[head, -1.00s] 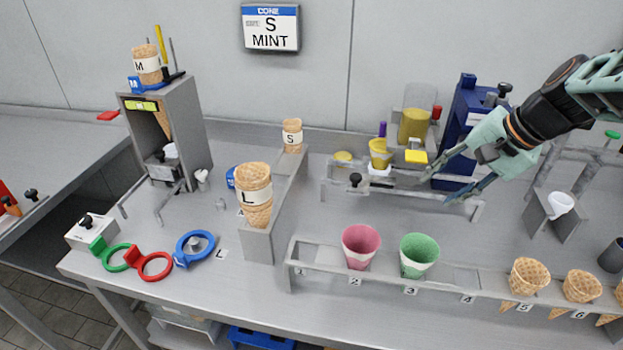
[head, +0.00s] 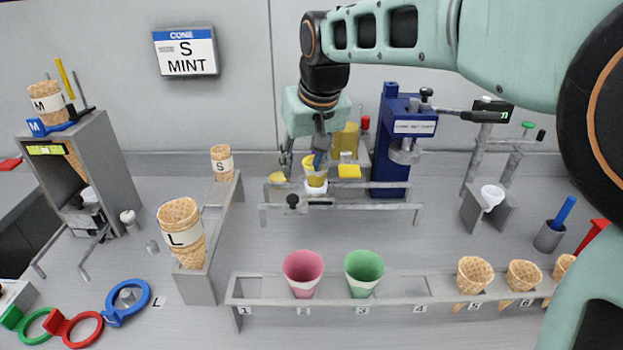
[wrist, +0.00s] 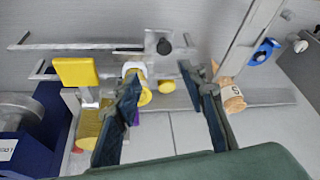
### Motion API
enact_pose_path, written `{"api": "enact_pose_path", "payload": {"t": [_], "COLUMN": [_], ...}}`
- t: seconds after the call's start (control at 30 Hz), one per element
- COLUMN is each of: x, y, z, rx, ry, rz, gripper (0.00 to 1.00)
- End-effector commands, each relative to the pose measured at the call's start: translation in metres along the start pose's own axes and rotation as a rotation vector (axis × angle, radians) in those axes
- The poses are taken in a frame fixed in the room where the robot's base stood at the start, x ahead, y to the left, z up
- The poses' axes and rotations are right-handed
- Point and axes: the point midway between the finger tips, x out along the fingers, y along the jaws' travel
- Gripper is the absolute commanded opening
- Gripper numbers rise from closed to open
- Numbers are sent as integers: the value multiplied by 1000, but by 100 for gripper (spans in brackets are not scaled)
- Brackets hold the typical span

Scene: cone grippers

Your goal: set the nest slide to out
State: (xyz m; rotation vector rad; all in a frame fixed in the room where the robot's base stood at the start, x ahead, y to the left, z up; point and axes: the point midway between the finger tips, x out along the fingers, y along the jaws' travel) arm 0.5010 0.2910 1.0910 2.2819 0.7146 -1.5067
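The nest slide is a pair of grey rails (head: 370,206) at the back of the bench, with a white nest (head: 315,188) holding a yellow cup (head: 317,180). A black knob (head: 292,201) sits at the front, left of the nest; the wrist view also shows the knob (wrist: 164,46) and the white nest (wrist: 134,67). My gripper (head: 303,163) points down above and behind the knob, beside the cup. In the wrist view its fingers (wrist: 160,78) are apart with nothing between them, the knob lying beyond the tips. The cup is partly hidden by a finger.
A blue press (head: 395,130) stands right of the slide, and a small yellow block (head: 349,171) is beside the nest. A cone rack (head: 390,289) with pink and green sleeves runs along the front. A grey S and L cone holder (head: 222,215) stands left. Bench between is clear.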

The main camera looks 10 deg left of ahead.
Motion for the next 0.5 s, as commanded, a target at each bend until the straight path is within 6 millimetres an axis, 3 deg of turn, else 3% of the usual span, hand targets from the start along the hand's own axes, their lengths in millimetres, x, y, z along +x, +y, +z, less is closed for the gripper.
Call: {"api": "enact_pose_path", "payload": {"t": [0.17,0.5], "x": [16,79], "y": [-12,-11], "z": [6,7], "rx": [-36,-34], "ry": [-20,-21], "rz": [0,-2], "gripper": [38,38]}}
